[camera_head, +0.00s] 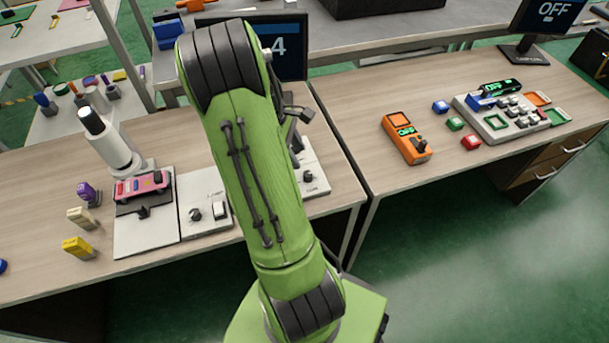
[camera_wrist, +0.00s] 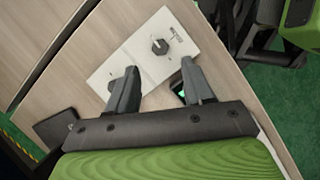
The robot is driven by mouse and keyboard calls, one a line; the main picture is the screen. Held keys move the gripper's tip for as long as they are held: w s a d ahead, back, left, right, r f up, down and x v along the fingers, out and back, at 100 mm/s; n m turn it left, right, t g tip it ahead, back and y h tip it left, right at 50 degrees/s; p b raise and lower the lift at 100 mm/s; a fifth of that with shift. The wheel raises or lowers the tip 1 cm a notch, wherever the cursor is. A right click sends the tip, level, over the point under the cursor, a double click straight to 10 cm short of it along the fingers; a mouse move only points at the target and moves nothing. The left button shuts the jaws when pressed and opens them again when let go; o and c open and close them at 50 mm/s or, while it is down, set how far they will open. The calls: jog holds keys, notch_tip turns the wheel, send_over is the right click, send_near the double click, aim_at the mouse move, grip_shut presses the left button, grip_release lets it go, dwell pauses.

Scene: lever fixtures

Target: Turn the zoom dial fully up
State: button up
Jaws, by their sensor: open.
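The zoom dial (camera_head: 308,176) is a small dark knob on a white plate (camera_head: 318,164), partly hidden behind my green arm in the head view. In the wrist view a dark knob (camera_wrist: 160,46) stands on a white plate (camera_wrist: 145,35) with small lettering beside it; it appears to be this dial. My gripper (camera_wrist: 157,66) is open and empty. Its two fingers are spread wide, and the knob shows just beyond the fingertips, apart from them. The knob's exact setting is too small to tell.
A monitor (camera_head: 291,47) shows a 4, partly covered by my arm. Another white plate (camera_head: 190,232) with a dial and switch lies left of my arm, beside a microscope (camera_head: 112,145). An orange handheld device (camera_head: 405,138) and a button box (camera_head: 505,117) are on the right table.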

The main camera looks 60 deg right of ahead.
aim_at(307, 173)
jog(key=b+x, duration=0.2)
jog(key=x, duration=0.6)
grip_shut()
